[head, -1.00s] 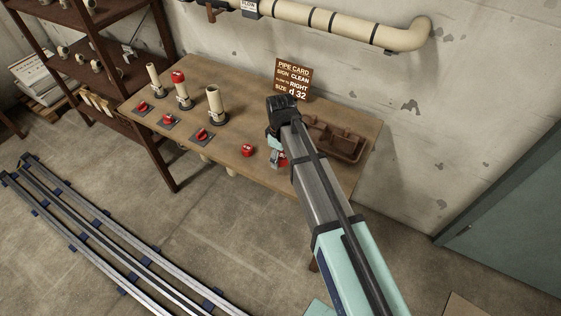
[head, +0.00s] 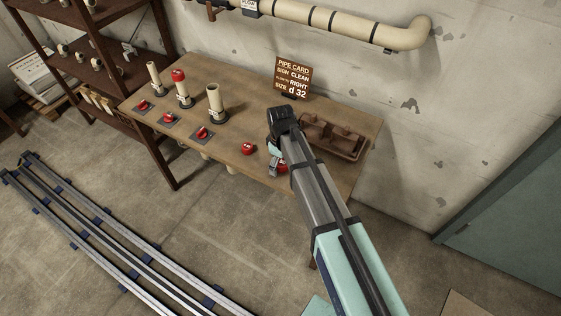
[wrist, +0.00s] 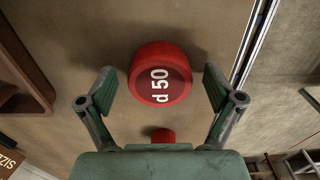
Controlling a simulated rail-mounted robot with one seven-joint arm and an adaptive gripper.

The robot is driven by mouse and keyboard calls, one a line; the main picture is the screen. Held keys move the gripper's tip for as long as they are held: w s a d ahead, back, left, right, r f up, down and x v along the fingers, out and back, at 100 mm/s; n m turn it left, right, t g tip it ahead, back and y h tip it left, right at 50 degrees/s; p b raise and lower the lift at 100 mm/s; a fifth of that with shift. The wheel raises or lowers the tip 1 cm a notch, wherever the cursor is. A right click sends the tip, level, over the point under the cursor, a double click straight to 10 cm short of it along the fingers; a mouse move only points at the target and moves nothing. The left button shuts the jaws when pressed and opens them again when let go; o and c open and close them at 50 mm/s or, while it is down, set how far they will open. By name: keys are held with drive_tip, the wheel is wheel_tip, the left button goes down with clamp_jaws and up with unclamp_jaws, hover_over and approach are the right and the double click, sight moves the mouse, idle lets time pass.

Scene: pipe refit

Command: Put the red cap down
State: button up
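A red cap marked "d 50" (wrist: 160,73) sits between the two spread fingers of my gripper (wrist: 160,90) in the wrist view, with a visible gap on each side. It appears to rest on the wooden table, with a shadow close beside it. A second red cap (head: 248,148) lies on the table to the left; a small red cap also shows in the wrist view (wrist: 163,135).
A brown divided tray (head: 340,138) and a pipe card sign (head: 293,77) stand behind my gripper. Three upright pipe stubs (head: 214,106) stand at the left, the middle one topped with red. Red pieces on grey plates (head: 203,134) lie before them.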

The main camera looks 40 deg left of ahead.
sight(281, 161)
drive_tip(key=shift+r, duration=0.1)
wheel_tip(281, 161, up, 12)
drive_tip(key=b, duration=0.2)
idle(0.7)
